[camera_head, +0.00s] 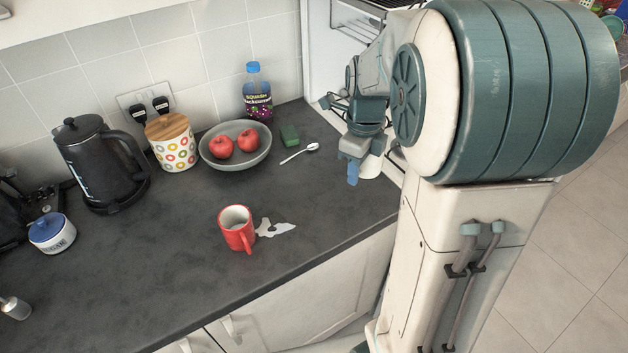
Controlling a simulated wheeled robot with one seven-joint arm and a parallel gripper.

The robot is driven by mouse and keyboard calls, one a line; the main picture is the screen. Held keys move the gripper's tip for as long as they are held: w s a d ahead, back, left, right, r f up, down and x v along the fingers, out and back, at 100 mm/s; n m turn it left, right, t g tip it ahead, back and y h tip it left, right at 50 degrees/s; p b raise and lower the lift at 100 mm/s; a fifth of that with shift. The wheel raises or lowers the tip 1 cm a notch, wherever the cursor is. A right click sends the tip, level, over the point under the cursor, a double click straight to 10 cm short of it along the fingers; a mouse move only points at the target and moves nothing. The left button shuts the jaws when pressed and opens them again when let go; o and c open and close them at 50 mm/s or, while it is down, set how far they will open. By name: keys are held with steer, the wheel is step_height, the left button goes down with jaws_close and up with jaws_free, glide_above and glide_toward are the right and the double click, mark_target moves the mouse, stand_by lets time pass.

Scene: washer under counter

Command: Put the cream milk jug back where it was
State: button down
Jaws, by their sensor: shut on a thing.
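My gripper (361,158) is at the right end of the counter, with blue fingers pointing down. It is shut on the cream milk jug (370,168), which shows only as a small pale part beside and below the fingers. The rest of the jug is hidden by the gripper and arm. I cannot tell whether the jug touches a surface.
A kettle (95,160) is farther left.

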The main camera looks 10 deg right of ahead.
steer(key=w+a+f, duration=0.1)
steer(key=a+f, duration=0.1)
steer(key=a, duration=0.1)
steer(key=w+a+f+p, duration=0.1)
steer(key=a+f, duration=0.1)
steer(key=a, duration=0.2)
steer(key=w+a+f+p, duration=0.1)
steer(key=w+a+f, duration=0.1)
steer(key=a+f, duration=0.1)
steer(key=shift+a, duration=0.5)
steer(key=shift+a+f, duration=0.15)
steer(key=shift+f, duration=1.95)
steer(key=shift+f, duration=0.1)
steer(key=shift+f, duration=0.1)
steer(key=c, duration=1)
jaws_free()
steer(key=shift+o, duration=0.2)
